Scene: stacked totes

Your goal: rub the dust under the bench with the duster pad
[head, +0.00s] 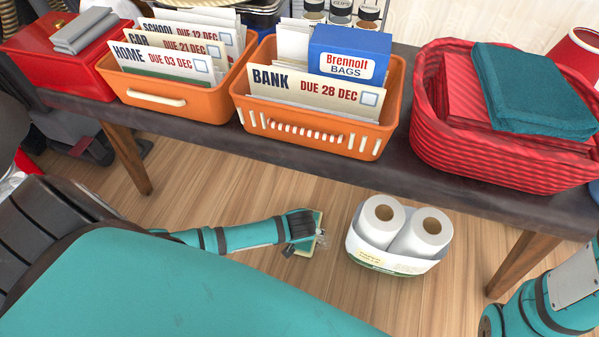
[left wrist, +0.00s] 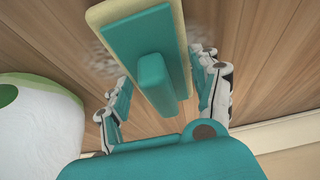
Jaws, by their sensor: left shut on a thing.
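The duster pad (left wrist: 113,18) is a teal board with a pale cream edge and a raised teal handle block (left wrist: 151,82). My left gripper (left wrist: 162,95) has a finger on either side of it and is shut on it. In the head view my left gripper (head: 302,228) is low over the floor under the bench, and mostly covers the pad (head: 305,251). Grey speckled dust (left wrist: 98,60) lies on the floor beside the pad's left edge in the wrist view, with a little more at its right. The pad hides the floor beneath it. My right gripper is out of view.
A white tub (head: 392,262) with two paper rolls stands on the floor just right of my left gripper. The bench (head: 215,132) overhead carries orange file bins (head: 310,137) and a red basket (head: 470,160). A bench leg (head: 522,262) stands at right. Floor left of my gripper is open.

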